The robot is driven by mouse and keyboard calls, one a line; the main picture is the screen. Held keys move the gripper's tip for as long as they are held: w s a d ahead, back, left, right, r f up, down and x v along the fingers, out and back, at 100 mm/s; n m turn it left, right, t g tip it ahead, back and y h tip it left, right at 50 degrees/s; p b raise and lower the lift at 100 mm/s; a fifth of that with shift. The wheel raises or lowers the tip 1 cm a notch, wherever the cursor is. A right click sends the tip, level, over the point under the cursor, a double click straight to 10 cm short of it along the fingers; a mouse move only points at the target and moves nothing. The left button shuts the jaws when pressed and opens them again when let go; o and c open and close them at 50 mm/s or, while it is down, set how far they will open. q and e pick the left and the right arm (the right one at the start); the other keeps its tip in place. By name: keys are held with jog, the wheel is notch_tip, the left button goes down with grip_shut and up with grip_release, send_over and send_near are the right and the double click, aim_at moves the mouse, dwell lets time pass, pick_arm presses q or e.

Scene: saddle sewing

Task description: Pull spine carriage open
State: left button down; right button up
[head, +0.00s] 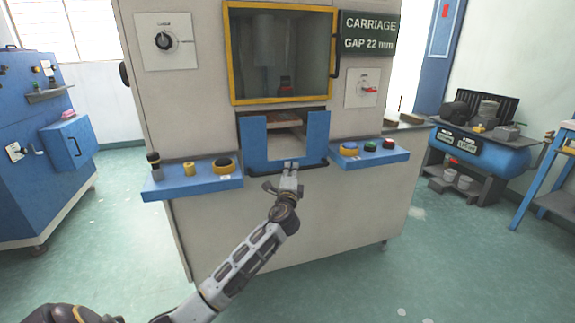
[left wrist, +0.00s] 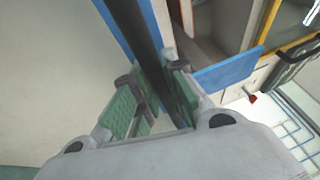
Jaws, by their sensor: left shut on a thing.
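The spine carriage (head: 318,140) is a blue U-shaped front in the opening below the machine's window. A dark handle bar (head: 262,172) runs along its lower edge. My left gripper (head: 290,168) is at the middle of this bar. In the left wrist view the dark bar (left wrist: 135,28) passes between the green-padded fingers of my left gripper (left wrist: 160,88), which are shut on it. The blue carriage front also shows behind the bar in the left wrist view (left wrist: 228,70). My right gripper is not in view.
A green sign (head: 369,35) reads "CARRIAGE GAP 22 mm". The yellow-framed window (head: 231,55) is above the carriage. Blue button shelves stand out at left (head: 165,188) and right (head: 398,155) of it. The green floor (head: 440,270) at front right is clear.

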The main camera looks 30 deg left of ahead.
pick_arm(q)
jog(key=s+d+p, duration=0.1)
jog(key=s+d, duration=1.4)
jog(key=d, duration=0.2)
jog(key=shift+d, duration=0.25)
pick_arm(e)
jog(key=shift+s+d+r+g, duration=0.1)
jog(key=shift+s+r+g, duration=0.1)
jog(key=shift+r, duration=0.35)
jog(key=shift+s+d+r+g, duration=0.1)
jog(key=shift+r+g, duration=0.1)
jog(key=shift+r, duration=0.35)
pick_arm(q)
jog(key=shift+f, duration=0.1)
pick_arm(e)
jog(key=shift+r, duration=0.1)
pick_arm(q)
jog(key=c, duration=1.5)
grip_release()
jog(key=shift+o, duration=0.2)
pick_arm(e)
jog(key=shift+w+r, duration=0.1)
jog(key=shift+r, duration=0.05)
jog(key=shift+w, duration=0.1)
